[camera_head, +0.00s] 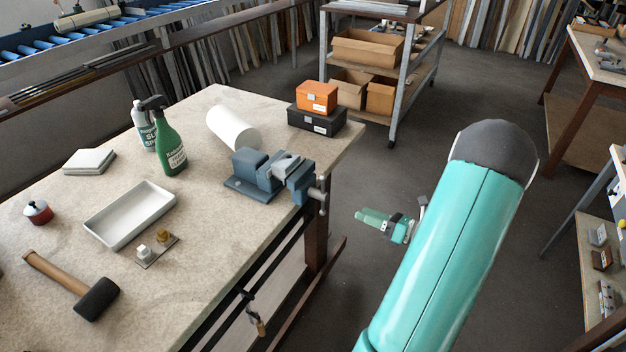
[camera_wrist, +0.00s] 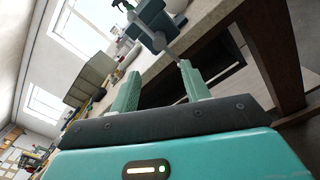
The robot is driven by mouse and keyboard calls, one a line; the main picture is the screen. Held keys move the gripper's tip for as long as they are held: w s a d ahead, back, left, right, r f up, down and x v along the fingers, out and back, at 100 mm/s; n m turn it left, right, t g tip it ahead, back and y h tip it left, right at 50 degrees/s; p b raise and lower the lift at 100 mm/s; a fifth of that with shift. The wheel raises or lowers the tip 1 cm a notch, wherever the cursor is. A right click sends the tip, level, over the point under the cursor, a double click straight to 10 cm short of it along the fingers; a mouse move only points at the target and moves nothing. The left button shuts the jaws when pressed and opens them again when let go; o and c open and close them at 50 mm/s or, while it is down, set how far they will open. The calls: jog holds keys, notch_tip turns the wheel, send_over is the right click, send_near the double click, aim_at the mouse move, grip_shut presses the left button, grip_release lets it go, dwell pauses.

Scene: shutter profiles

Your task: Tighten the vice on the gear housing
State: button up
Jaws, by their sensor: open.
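The blue-grey vice (camera_head: 250,179) is fixed at the right edge of the workbench, its front jaw and handle bar (camera_head: 319,196) facing my arm. A light grey metal block, probably the gear housing (camera_head: 287,164), sits between its jaws; I cannot tell how firmly. My gripper (camera_head: 361,214) is off the bench edge, to the right of the handle and apart from it. In the wrist view my gripper (camera_wrist: 158,76) is open and empty. The vice (camera_wrist: 152,20) and its grey screw end with the bar (camera_wrist: 173,44) are ahead, beyond the fingertips. The gear housing is not clearly visible there.
On the workbench (camera_head: 225,225) are a white roll (camera_head: 232,129), orange (camera_head: 316,96) and black boxes (camera_head: 317,121), spray bottles (camera_head: 169,142), a white tray (camera_head: 128,222) and a mallet (camera_head: 80,288). A shelf trolley (camera_head: 408,75) stands behind. Open floor lies right of the bench.

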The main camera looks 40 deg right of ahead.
aim_at(324, 197)
dwell(0.3)
jog(key=w+a+n, duration=0.1)
jog(key=w, duration=0.3)
jog(key=w+a+n, duration=0.2)
jog(key=w, duration=0.2)
jog(key=w+a+n, duration=0.1)
jog(key=w, duration=0.3)
jog(key=shift+w+a+r, duration=0.15)
jog(key=shift+w+a, duration=0.1)
jog(key=shift+w, duration=0.15)
jog(key=shift+c, duration=0.2)
grip_shut()
